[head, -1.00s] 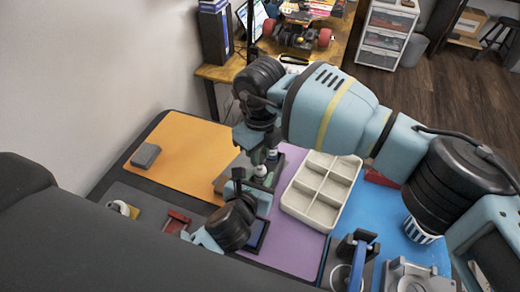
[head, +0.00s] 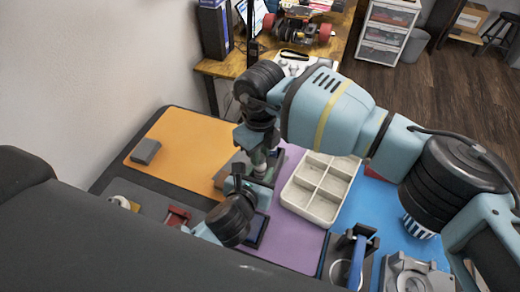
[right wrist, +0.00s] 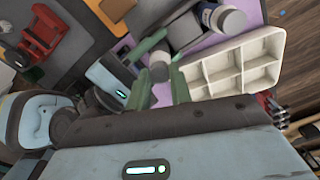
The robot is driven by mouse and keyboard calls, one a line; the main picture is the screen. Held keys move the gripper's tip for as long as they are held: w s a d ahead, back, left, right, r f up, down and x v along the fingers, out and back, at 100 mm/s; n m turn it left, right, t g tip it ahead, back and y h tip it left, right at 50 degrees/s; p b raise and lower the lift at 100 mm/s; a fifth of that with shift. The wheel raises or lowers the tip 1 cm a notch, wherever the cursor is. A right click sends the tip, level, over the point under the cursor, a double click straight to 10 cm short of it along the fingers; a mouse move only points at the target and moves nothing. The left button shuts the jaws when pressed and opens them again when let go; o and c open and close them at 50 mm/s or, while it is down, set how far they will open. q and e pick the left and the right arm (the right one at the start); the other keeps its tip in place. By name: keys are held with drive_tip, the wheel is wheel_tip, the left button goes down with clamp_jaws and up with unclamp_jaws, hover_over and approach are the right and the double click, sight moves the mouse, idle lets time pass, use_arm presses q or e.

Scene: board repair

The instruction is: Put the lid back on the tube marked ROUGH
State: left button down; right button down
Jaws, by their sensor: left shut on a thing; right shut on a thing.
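My right gripper (right wrist: 161,82) is shut on a small pale grey piece, likely the lid (right wrist: 160,72), between its two green fingertips. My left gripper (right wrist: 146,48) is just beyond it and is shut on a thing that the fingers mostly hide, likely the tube. The lid is right at the left gripper's fingers; I cannot tell whether it touches the tube or is seated. In the head view the right gripper (head: 260,160) points down just above the left gripper (head: 240,184). The word ROUGH is not readable in either view.
A pale compartment tray (head: 313,211) stands right of the grippers on the purple mat (head: 290,245). A bottle with a grey-white cap (right wrist: 228,19) lies close beyond the grippers. A grey block (head: 146,151) is on the orange mat, which is otherwise largely clear. A red part (head: 177,217) is at left.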

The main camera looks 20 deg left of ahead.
drive_tip(key=shift+f, duration=0.45)
drive_tip(key=m, duration=3.2)
